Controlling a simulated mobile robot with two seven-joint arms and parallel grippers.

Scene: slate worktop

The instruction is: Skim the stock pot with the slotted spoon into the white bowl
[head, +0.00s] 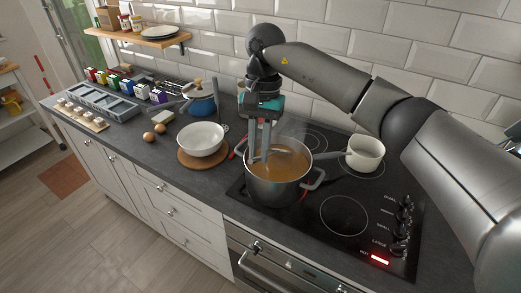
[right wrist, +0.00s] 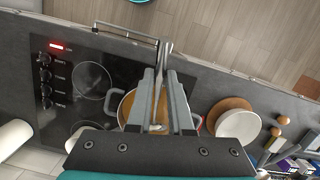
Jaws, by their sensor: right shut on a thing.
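The stock pot (head: 274,190), a steel pot full of brown broth (head: 275,165), stands on the black hob. My right gripper (head: 262,150) points down over the pot's left part and is shut on the slotted spoon. The spoon's handle shows between the fingers (right wrist: 160,100) in the right wrist view; its bowl end is mostly hidden by the fingers and broth. The white bowl (head: 201,137) stands left of the pot on a round wooden board (head: 190,161); it also shows in the right wrist view (right wrist: 238,122). My left gripper is out of view.
A white saucepan (head: 366,155) stands behind and right of the pot, its handle pointing towards it. A blue pot (head: 201,104), two eggs (head: 149,137) and a grey tray (head: 105,102) are on the left. The front right burner (head: 344,215) is clear.

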